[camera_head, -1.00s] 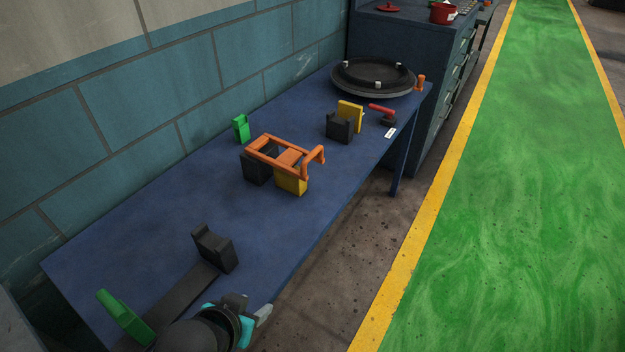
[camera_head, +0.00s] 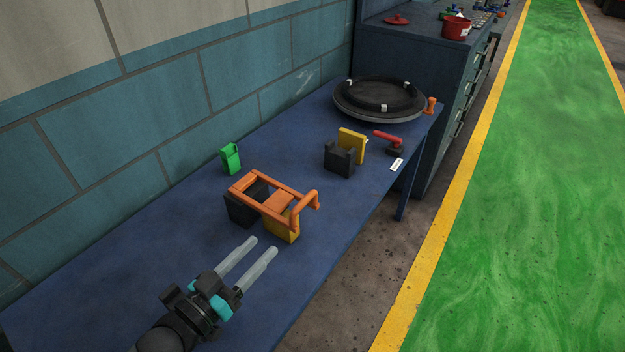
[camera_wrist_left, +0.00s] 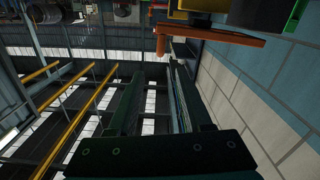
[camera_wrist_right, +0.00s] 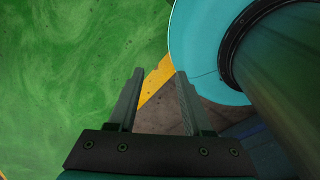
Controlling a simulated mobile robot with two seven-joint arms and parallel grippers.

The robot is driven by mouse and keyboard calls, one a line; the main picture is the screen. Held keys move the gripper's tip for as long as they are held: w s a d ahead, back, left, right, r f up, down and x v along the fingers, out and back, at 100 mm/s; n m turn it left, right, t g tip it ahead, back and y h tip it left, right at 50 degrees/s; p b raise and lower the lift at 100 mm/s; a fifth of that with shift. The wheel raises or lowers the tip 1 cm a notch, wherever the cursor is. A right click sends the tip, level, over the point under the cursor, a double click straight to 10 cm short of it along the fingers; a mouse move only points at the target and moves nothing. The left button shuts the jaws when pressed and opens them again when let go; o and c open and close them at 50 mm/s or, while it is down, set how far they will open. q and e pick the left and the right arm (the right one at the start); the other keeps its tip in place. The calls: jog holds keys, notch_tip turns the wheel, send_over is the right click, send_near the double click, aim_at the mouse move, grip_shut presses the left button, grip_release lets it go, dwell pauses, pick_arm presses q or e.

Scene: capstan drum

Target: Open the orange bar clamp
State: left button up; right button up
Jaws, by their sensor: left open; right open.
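The orange bar clamp (camera_head: 274,201) lies across a black block (camera_head: 240,207) and a yellow block (camera_head: 283,229) on the blue bench. Its handle end (camera_head: 310,201) points to the right. In the left wrist view the clamp (camera_wrist_left: 212,34) shows near the top edge. My left gripper (camera_head: 259,255) is open and empty, on the near side of the clamp and apart from it, its fingers pointing toward it. My right gripper (camera_wrist_right: 158,75) is open and empty in its wrist view, with floor beyond it. It is not in the head view.
Past the clamp on the blue bench (camera_head: 205,201) stand a green block (camera_head: 231,158), a black holder (camera_head: 339,160), a yellow plate (camera_head: 352,144), a red-handled tool (camera_head: 389,140) and a round black drum (camera_head: 379,98). A tiled wall (camera_head: 150,120) runs along the left.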

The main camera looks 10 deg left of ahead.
aim_at(292, 215)
pick_arm(q)
jog(key=b+x, duration=0.2)
jog(key=x, duration=1.1)
jog(key=shift+w+d, duration=0.1)
jog(key=shift+w, duration=0.25)
jog(key=shift+x, duration=0.9)
pick_arm(e)
jog(key=shift+s+d+f, duration=0.2)
jog(key=shift+s+f, duration=0.8)
jog(key=shift+f, duration=0.25)
jog(key=shift+s+g, duration=0.1)
jog(key=shift+g, duration=0.2)
pick_arm(q)
jog(key=shift+c, duration=1)
grip_shut()
pick_arm(e)
jog(key=shift+s, duration=0.1)
